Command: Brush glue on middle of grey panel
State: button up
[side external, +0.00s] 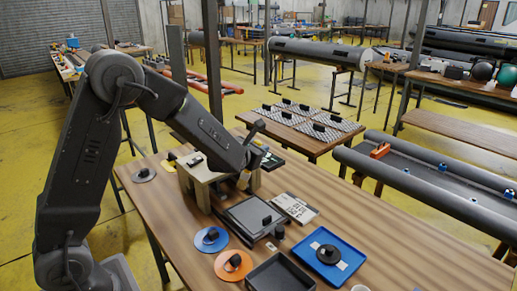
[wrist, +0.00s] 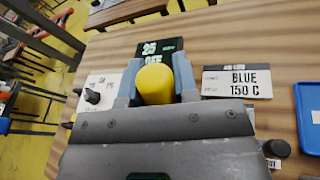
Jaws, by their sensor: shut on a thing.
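The grey panel (side external: 246,212) lies flat on the wooden table in the side view, with a small black block near its front edge. My gripper (wrist: 156,88) is shut on a yellow cylinder (wrist: 155,84), which stands between its blue-grey fingers in the wrist view. In the side view my gripper is beside a pale wooden stand (side external: 200,180), behind and left of the panel. A bit of yellow-orange shows there at the fingers. I cannot make out brush bristles or glue.
A blue tray (side external: 348,256) with a black round part, a black tray (side external: 278,274), and blue (side external: 204,243) and orange (side external: 226,268) discs crowd the table front. A printed card (side external: 296,207) lies right of the panel; a "BLUE 150 C" card (wrist: 238,82) shows in the wrist view.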

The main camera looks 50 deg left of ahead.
jog(key=shift+f, duration=3.4)
jog(key=shift+d, duration=4)
jog(key=shift+w+a, duration=0.75)
jog(key=shift+a, duration=3.35)
notch_tip(320, 180, up, 7)
jog(key=shift+r, duration=0.15)
jog(key=shift+d, duration=0.1)
jog(key=shift+s, duration=0.1)
